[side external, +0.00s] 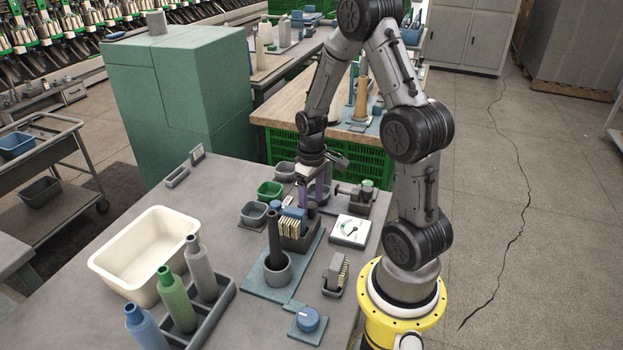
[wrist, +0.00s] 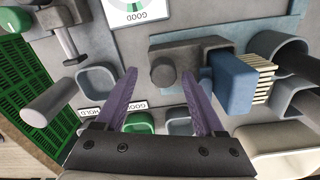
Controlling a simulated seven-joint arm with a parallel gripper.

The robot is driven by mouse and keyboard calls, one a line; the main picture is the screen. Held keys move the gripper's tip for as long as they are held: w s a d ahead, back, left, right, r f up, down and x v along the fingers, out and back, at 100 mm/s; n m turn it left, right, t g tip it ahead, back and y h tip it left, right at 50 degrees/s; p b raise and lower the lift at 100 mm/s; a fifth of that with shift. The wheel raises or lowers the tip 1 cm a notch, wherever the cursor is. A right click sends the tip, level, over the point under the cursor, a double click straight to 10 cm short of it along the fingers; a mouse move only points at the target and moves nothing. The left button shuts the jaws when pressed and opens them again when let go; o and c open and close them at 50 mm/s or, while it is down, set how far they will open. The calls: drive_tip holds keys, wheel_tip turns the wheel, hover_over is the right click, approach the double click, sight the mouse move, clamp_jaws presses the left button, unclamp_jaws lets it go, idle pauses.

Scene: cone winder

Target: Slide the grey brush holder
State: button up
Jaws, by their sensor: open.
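The grey brush holder (side external: 298,243) sits on a blue-grey base plate in the middle of the table, with a blue block (side external: 294,213) and pale bristles at its side. In the wrist view, the holder (wrist: 195,50) has a round grey knob (wrist: 163,70), and the blue block (wrist: 232,78) and bristles are to its right. My gripper (wrist: 160,74) is open, its purple fingers pointing toward the holder, and the knob appears between the fingertips. In the side view, my gripper (side external: 317,192) is just behind the holder; whether it touches the knob cannot be told.
A dark tube stands in a grey cup (side external: 278,271) in front of the holder. A second brush in a grey box (side external: 333,281), a dial gauge (side external: 350,230) and a clamp device (side external: 360,198) are to the right. Small bins (side external: 254,214) and a cream tub (side external: 150,247) are left.

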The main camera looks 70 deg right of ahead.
wheel_tip(320, 180, up, 13)
idle(0.3)
drive_tip(key=shift+f, duration=0.1)
drive_tip(key=a+r+n+t+h, duration=0.1)
drive_tip(key=a+r+n+t, duration=0.2)
drive_tip(key=a+r, duration=0.65)
drive_tip(key=s+a+t+y, duration=0.1)
drive_tip(key=s+a+t, duration=0.1)
drive_tip(key=s+a, duration=0.7)
drive_tip(key=shift+s+a+f+t, duration=0.3)
drive_tip(key=shift+s+a+f, duration=0.1)
drive_tip(key=shift+a, duration=0.2)
drive_tip(key=shift+r, duration=0.1)
